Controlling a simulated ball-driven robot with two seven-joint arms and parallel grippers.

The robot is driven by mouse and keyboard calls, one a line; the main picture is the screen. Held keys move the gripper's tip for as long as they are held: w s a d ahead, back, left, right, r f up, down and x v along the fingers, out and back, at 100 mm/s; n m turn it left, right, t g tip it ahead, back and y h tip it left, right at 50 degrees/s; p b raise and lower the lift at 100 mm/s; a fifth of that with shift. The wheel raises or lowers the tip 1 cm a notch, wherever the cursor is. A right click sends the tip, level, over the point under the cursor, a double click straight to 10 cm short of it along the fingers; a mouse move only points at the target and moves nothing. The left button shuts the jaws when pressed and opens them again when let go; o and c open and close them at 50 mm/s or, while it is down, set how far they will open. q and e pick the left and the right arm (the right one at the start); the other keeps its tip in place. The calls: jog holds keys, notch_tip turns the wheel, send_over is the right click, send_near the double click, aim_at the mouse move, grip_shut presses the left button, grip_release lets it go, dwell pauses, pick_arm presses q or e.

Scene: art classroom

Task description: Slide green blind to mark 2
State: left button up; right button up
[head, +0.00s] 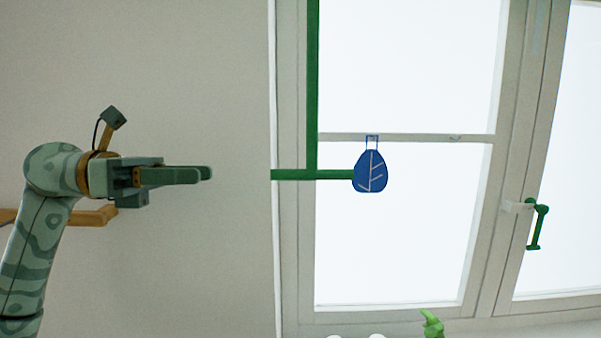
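A green vertical strip (312,85) runs down the left side of the window from the top edge of the view. It meets a green horizontal bar (300,174). I cannot tell whether these are the blind itself or its fittings. A blue leaf-shaped piece (370,171) with pale veins is at the bar's right end. No numbered mark can be made out. My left gripper (210,173) points right in front of the wall, left of the bar and apart from it. Its fingers overlap side-on, so the gap between them is hidden. My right gripper is not in view.
A white window frame (290,240) with bright panes fills the right half. A green window handle (538,226) sticks out at right. A small light-green object (432,323) and white rounded tops show at the bottom edge. The wall around my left gripper is bare.

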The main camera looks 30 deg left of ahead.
aim_at(306, 175)
pick_arm(q)
jog(key=p+x, duration=0.8)
jog(key=x, duration=0.7)
jog(key=shift+w+d, duration=0.1)
jog(key=shift+d, duration=0.35)
grip_shut()
